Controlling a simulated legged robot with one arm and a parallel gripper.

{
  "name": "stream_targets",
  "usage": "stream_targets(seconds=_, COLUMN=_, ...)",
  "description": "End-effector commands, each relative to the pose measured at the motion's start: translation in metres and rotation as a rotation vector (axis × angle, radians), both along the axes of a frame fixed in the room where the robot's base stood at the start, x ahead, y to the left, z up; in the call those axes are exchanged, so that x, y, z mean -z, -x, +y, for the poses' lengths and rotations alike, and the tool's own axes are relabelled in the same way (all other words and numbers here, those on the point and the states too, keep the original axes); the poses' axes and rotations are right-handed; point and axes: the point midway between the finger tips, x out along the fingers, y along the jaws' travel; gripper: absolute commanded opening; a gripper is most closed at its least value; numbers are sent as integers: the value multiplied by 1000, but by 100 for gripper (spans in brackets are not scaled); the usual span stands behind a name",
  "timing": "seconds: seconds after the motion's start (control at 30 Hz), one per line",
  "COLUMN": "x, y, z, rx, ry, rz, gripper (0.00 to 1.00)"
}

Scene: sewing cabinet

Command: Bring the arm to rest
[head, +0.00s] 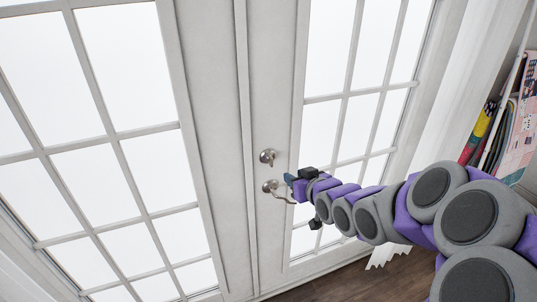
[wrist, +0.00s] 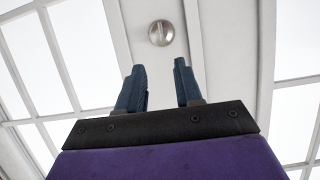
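My arm reaches out from the lower right in the head view, purple and grey. My gripper (head: 290,181) is near the door's lever handle (head: 272,187), overlapping it in the picture; I cannot tell whether they touch. In the wrist view the two blue fingers of my gripper (wrist: 159,85) stand apart with an empty gap between them. The round deadlock (wrist: 161,33) shows beyond the fingertips. The lever handle is not visible in the wrist view.
White glass-paned double doors (head: 222,150) fill the left and middle and look closed. A white curtain (head: 462,90) hangs at the right. Colourful fabrics (head: 484,130) are on a shelf at the far right. Wooden floor (head: 350,284) shows below.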

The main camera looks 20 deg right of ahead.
Motion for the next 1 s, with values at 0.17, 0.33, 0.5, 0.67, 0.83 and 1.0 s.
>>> stream_targets(seconds=0.17, x=1, y=0, z=1, rx=-1, ry=2, rz=8, gripper=35)
stream_targets(seconds=0.33, x=16, y=13, z=18, rx=-9, ry=21, rz=136, gripper=35)
stream_targets(seconds=0.5, x=40, y=53, z=50, rx=-8, ry=50, rz=398, gripper=35)
stream_targets(seconds=0.67, x=53, y=109, z=81, rx=1, ry=63, rz=648, gripper=35)
stream_targets(seconds=0.83, x=55, y=180, z=115, rx=6, ry=54, rz=898, gripper=35)
stream_targets(seconds=1.0, x=49, y=255, z=151, rx=-7, ry=28, rz=1122, gripper=35)
